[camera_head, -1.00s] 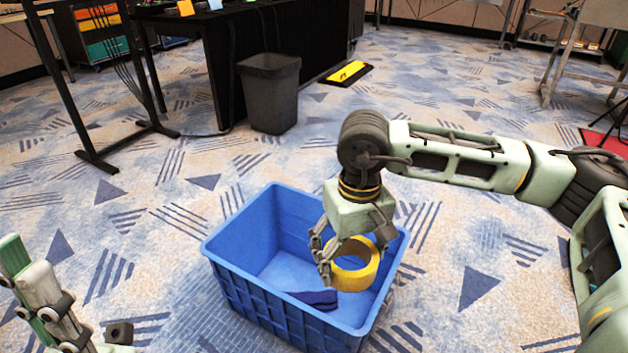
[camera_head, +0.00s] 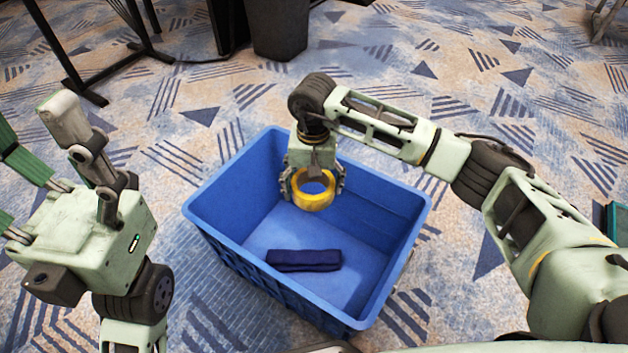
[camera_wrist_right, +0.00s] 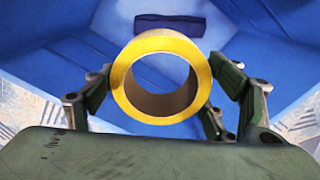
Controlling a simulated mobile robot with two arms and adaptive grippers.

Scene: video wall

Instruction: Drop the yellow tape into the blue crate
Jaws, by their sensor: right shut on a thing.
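The yellow tape (camera_head: 313,203) is a thick roll held in my right gripper (camera_head: 314,190), over the inside of the blue crate (camera_head: 380,205) near its back wall. In the right wrist view the tape (camera_wrist_right: 161,44) sits between the fingers, its hole facing the camera. The fingers are closed against its sides. The crate floor (camera_wrist_right: 110,60) shows behind and below it, with a gap. My left gripper (camera_head: 48,165) is at the left, outside the crate, its fingers spread and empty.
A dark navy folded item (camera_head: 304,260) lies on the crate floor. A dark bin (camera_head: 280,28) stands behind the crate. Black table legs (camera_head: 75,70) are at the upper left. The patterned carpet around the crate is mostly clear.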

